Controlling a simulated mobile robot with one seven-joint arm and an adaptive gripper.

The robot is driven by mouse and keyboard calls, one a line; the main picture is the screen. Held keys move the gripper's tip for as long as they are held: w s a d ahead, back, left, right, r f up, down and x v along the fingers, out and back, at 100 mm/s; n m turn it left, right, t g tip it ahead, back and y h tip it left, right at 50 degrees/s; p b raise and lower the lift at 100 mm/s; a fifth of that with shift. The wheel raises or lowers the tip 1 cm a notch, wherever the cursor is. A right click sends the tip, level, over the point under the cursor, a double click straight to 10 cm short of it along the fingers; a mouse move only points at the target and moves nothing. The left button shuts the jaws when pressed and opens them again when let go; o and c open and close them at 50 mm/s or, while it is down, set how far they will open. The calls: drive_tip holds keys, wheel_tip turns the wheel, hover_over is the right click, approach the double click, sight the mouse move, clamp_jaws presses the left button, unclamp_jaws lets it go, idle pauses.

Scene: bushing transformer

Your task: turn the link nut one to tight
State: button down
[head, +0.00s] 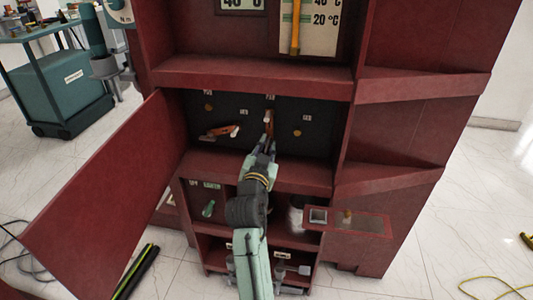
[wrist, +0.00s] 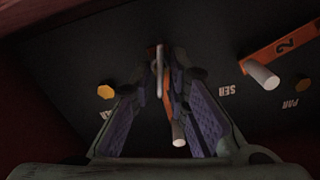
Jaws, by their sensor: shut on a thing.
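Link one (head: 268,124) is an orange bar standing near upright on the dark panel, with a white handle. It also shows between my fingers in the wrist view (wrist: 163,98), its white handle (wrist: 178,132) nearer the camera. My gripper (head: 268,138) reaches up to the link's lower end. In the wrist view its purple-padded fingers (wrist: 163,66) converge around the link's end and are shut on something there. A thin grey piece (wrist: 158,62) shows between the fingertips. The nut itself is mostly hidden by the fingers, so its tightness cannot be told.
Brass hex studs (head: 208,107) sit on the panel. The open red door (head: 105,195) stands left. A shelf edge (head: 255,172) runs below the panel, close under my arm.

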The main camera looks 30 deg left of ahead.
drive_tip(key=m+b, duration=0.3)
drive_tip(key=shift+d+f+m, duration=0.1)
drive_tip(key=shift+f+m, duration=0.15)
drive_tip(key=shift+m, duration=0.15)
drive_tip(key=m+b, duration=0.3)
drive_tip(key=shift+m, duration=0.3)
drive_tip(key=m+b, duration=0.3)
drive_tip(key=shift+f+m, duration=0.1)
drive_tip(key=shift+m, duration=0.2)
drive_tip(key=shift+d+m+b, duration=0.1)
drive_tip(key=shift+m+b, duration=1.2)
drive_tip(key=shift+m, duration=0.6)
drive_tip(key=c, duration=1.8)
unclamp_jaws()
